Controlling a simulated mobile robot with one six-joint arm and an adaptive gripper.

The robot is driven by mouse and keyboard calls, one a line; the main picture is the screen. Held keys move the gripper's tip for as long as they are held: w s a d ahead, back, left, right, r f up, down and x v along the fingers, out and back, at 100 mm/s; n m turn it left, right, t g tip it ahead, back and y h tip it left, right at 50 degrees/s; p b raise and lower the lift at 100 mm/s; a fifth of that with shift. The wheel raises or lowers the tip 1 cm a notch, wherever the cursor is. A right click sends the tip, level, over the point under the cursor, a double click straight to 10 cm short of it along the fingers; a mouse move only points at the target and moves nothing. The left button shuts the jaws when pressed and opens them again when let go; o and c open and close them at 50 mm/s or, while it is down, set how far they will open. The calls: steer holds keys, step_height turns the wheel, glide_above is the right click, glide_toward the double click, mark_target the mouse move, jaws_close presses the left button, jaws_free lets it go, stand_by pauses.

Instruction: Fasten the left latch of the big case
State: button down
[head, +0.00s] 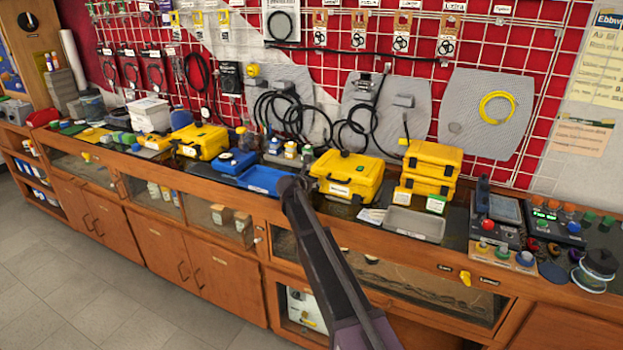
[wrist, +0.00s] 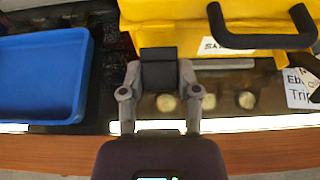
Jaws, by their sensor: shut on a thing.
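The big yellow case (head: 347,176) stands closed near the front edge of the bench in the head view. Its front side fills the top right of the wrist view (wrist: 170,12), with a black carry handle (wrist: 262,38) and a white label. My gripper (wrist: 158,68) is at the left part of the case's front. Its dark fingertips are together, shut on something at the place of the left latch. The latch itself is hidden behind the fingertips, so its position cannot be told.
A blue tray (wrist: 40,75) lies just left of my gripper. Stacked smaller yellow cases (head: 430,165) and a grey tray (head: 414,224) stand right of the big case. The wooden bench edge (wrist: 60,145) runs below my gripper. The floor in front is clear.

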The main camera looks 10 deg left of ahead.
mark_target(315, 178)
steer(key=g+p, duration=0.1)
steer(key=w+r+g+y+p, duration=0.1)
steer(key=p, duration=0.1)
steer(key=g+p, duration=0.1)
steer(key=p, duration=0.1)
steer(key=shift+w+d+r+g, duration=0.2)
steer(key=shift+w+d+g, duration=0.1)
steer(key=g+p, duration=0.1)
steer(key=w+g+y+p, duration=0.1)
steer(key=shift+d+p, duration=0.2)
steer(key=shift+p, duration=0.15)
steer(key=shift+f+g+p, duration=0.15)
steer(key=shift+g+p, duration=0.15)
steer(key=shift+g, duration=0.2)
steer(key=shift+c, duration=1.6)
jaws_free()
steer(key=shift+w+f, duration=0.1)
